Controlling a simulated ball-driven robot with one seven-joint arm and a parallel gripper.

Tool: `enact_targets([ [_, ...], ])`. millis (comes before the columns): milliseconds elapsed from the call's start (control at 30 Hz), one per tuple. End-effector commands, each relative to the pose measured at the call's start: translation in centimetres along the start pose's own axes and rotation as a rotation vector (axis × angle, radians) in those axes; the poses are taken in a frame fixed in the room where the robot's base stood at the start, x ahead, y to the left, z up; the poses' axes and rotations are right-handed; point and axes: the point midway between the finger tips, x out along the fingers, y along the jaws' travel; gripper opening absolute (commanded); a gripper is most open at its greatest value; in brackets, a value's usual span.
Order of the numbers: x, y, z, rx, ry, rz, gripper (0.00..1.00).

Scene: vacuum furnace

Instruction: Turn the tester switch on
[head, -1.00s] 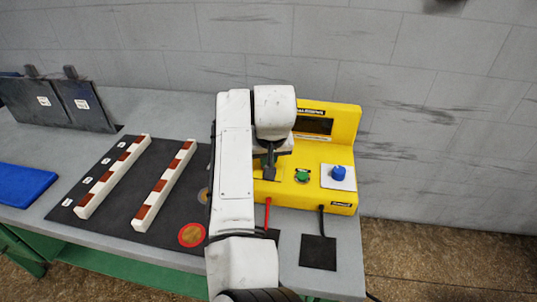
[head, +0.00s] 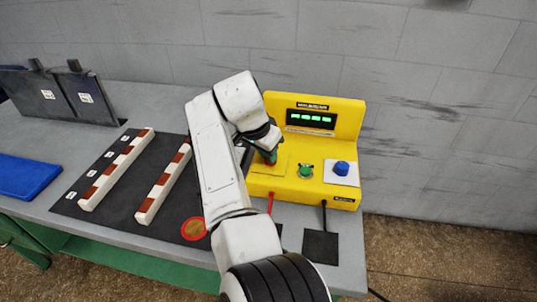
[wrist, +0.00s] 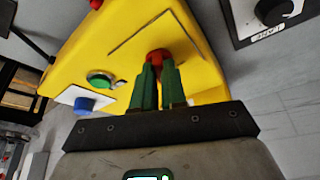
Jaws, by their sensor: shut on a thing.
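The yellow tester (head: 345,115) stands at the right end of the bench, and its display (head: 312,119) is lit with green characters. A green button (head: 305,171) and a blue knob (head: 342,168) are on its front deck. My gripper (head: 270,157) reaches down to the left part of that deck. In the wrist view my green fingers (wrist: 157,68) are shut on a red switch knob (wrist: 156,56), which shows between the fingertips within an outlined panel. The green button (wrist: 100,79) and blue knob (wrist: 83,104) also show there. The switch's lower part is hidden.
Two red-and-white striped bars (head: 117,170) lie on a black mat (head: 110,205) left of my arm. A red-rimmed disc (head: 194,229) lies near the front edge. A black pad (head: 320,247) and cables lie before the tester. Dark plates (head: 60,92) stand at back left.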

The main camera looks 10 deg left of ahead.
Motion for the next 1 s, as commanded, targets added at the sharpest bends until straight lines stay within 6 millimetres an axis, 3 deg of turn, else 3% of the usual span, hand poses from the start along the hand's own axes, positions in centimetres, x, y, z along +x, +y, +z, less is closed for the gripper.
enact_targets([
  [700, -0.09, -0.11, -0.1, 0.071, 0.001, 0.026, 0.0],
  [733, -0.09, -0.11, -0.1, 0.071, 0.001, 0.026, 0.14],
  [1000, -0.05, -0.09, -0.05, 0.069, 0.0, 0.027, 0.37],
])
